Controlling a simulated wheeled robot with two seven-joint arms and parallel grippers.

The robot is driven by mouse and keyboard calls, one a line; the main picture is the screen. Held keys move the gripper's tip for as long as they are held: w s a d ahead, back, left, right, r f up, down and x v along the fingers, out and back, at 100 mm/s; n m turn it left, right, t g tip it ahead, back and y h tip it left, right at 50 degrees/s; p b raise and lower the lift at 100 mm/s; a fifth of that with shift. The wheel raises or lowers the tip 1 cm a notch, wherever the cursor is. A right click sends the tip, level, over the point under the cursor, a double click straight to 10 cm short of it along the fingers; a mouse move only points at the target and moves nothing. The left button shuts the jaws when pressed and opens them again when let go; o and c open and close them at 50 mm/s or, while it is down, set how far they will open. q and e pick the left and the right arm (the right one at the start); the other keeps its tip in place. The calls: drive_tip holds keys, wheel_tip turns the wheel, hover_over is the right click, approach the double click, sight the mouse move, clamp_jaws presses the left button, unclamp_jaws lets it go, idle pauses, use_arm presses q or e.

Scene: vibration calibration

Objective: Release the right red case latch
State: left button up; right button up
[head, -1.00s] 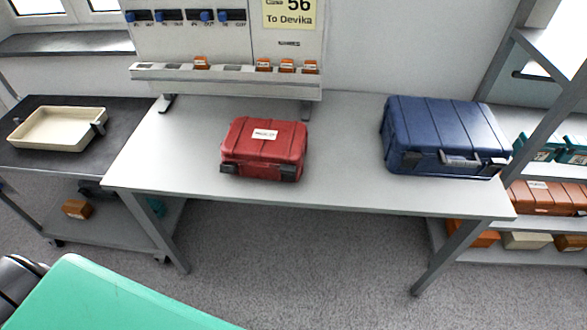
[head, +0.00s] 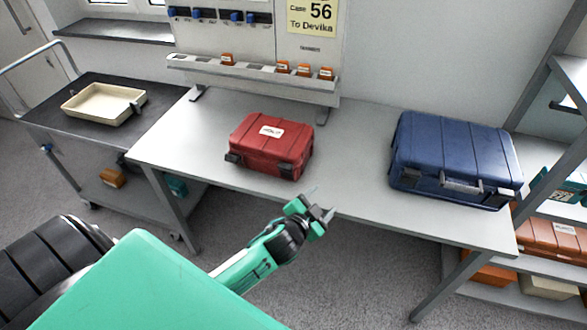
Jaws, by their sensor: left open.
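The red case (head: 271,144) stands closed on the grey table, with a white label on its lid. Its front shows two dark latches: the left latch (head: 233,158) and the right latch (head: 285,169). Whether either latch is fastened is too small to tell. My left gripper (head: 321,201), green and black with grey fingers, is open and empty. It shows in front of the table's front edge, below and to the right of the red case, apart from it. My right gripper is not in view.
A blue case (head: 453,158) stands on the table's right side. The table (head: 350,150) is bare between the two cases. A cart with a cream tray (head: 103,104) is at the left, a shelf with orange cases (head: 545,237) at the right. A board with a slotted rail (head: 255,80) stands behind.

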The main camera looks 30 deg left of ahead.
use_arm(q)
drive_tip(key=w+d+r+m+g+h, duration=0.1)
drive_tip(key=w+d+r+m+h, duration=0.1)
drive_tip(key=d+r+m+h, duration=0.45)
drive_tip(key=w+d+r+m+g+h, duration=0.15)
drive_tip(key=d+r+m+h, duration=0.25)
drive_tip(key=r+m+h, duration=0.55)
drive_tip(key=m+g+y, duration=1.1)
drive_tip(key=g+y, duration=0.2)
drive_tip(key=y, duration=0.4)
approach(284, 167)
wheel_tip(284, 167, down, 10)
drive_tip(key=p, duration=0.3)
drive_tip(key=shift+s+a+f, duration=0.1)
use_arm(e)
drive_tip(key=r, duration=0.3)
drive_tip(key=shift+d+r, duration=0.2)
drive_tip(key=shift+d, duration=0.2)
